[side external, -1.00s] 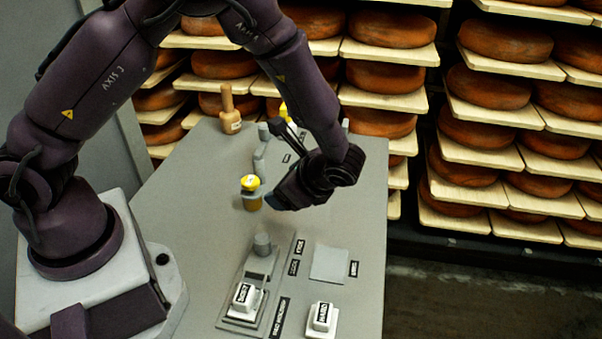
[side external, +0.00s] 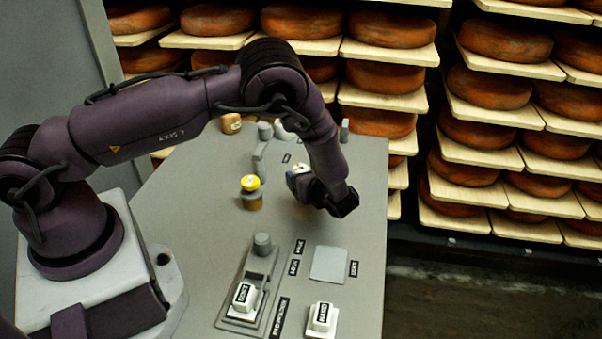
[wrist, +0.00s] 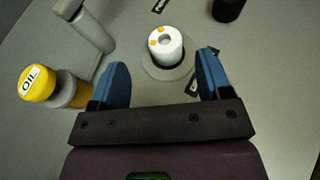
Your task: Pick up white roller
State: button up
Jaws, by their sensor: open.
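The white roller (wrist: 165,47) shows in the wrist view as a short white cylinder with a dark-ringed hole in its top and orange marks. It stands upright on a round grey base (wrist: 150,70). My gripper (wrist: 165,78) is open, with its two blue fingers apart. The roller lies ahead of the gap between the fingertips, and nothing is held.
A yellow-lidded oil jar (wrist: 38,82) stands left of my fingers, also in the side view (side external: 251,190). A grey post (wrist: 92,30) rises between jar and roller. A dark object (wrist: 228,8) is at upper right. Labelled white blocks (side external: 243,297) sit on the near table; cheese shelves stand behind.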

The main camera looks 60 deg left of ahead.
aim_at(302, 169)
jog(key=shift+w+x, duration=0.15)
jog(key=shift+x, duration=1.2)
jog(key=shift+w+x, duration=0.15)
jog(key=shift+x, duration=1.15)
jog(key=shift+d+f, duration=0.1)
jog(key=c, duration=1.1)
